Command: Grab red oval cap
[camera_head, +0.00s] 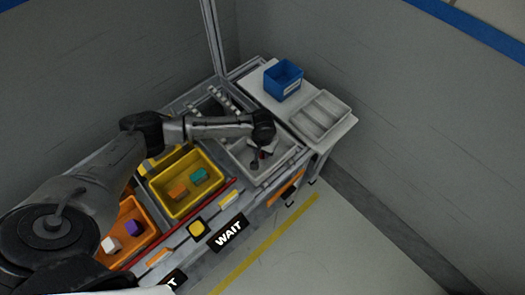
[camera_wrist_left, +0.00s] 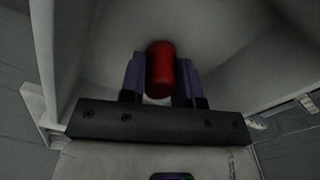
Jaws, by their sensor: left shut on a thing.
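The red oval cap (camera_wrist_left: 160,68) is between the two purple-grey fingers of my left gripper (camera_wrist_left: 160,82) in the left wrist view. The fingers are shut on its sides, with its rounded red end showing. In the head view my left gripper (camera_head: 258,156) reaches down into the grey tray (camera_head: 282,160). The cap (camera_head: 263,154) shows there only as a small red spot, partly hidden by the gripper. Whether it touches the tray floor cannot be told. My right gripper is not in view.
A yellow bin (camera_head: 187,212) with orange and teal pieces stands left of the tray. An orange bin (camera_head: 131,254) holds white and purple pieces. A blue bin (camera_head: 283,92) and a pale divided tray (camera_head: 320,118) stand on the white side table. The tray's walls surround the gripper.

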